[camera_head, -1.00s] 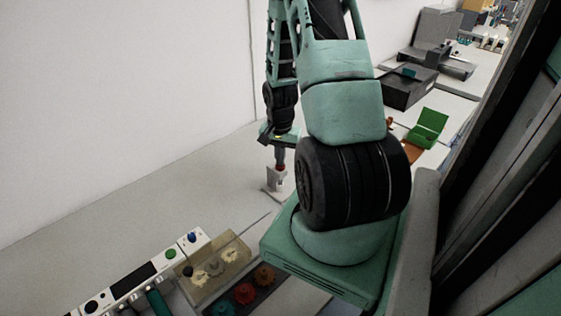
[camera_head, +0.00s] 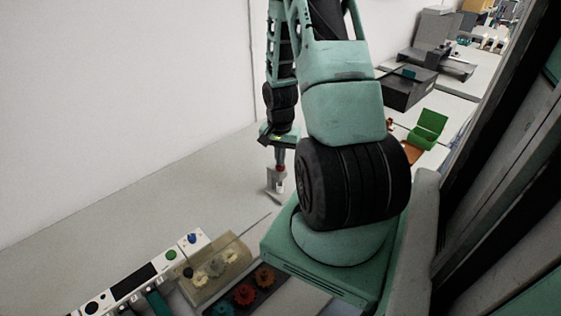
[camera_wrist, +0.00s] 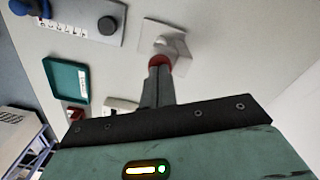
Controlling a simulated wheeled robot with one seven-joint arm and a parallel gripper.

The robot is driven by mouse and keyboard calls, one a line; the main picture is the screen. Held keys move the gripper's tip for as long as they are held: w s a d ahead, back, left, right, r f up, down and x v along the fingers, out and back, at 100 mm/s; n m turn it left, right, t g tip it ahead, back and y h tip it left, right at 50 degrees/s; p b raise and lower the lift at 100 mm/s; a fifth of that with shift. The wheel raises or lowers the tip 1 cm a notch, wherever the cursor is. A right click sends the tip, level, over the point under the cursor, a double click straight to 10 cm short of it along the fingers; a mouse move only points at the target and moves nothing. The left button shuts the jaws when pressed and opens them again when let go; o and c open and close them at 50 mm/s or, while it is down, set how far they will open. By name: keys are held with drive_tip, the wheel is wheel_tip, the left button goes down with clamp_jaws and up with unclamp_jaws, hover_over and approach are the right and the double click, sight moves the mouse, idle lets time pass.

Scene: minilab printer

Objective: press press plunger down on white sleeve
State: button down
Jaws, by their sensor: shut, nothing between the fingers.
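The press (camera_head: 272,182) stands on the pale bench below my gripper in the head view. It is a grey-white stand with a base plate, and it also shows in the wrist view (camera_wrist: 178,46). The red plunger top (camera_wrist: 160,60) is right at my fingertips in the wrist view, and they appear to touch it from above. My gripper (camera_head: 281,160) points down and is shut with nothing between its fingers; it also shows in the wrist view (camera_wrist: 159,74). The white sleeve is small under the plunger and cannot be told clearly from the press.
A control panel (camera_head: 135,283) with knobs, a clear box of pale gears (camera_head: 215,268) and a dark tray of coloured gears lie at the front left. A teal tray (camera_wrist: 68,82) shows in the wrist view. A green holder (camera_head: 428,128) is at right. The bench left of the press is clear.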

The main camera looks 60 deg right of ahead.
wheel_tip(320, 180, up, 9)
drive_tip(key=p, duration=0.7)
drive_tip(key=shift+f, duration=0.15)
idle(0.4)
idle(0.4)
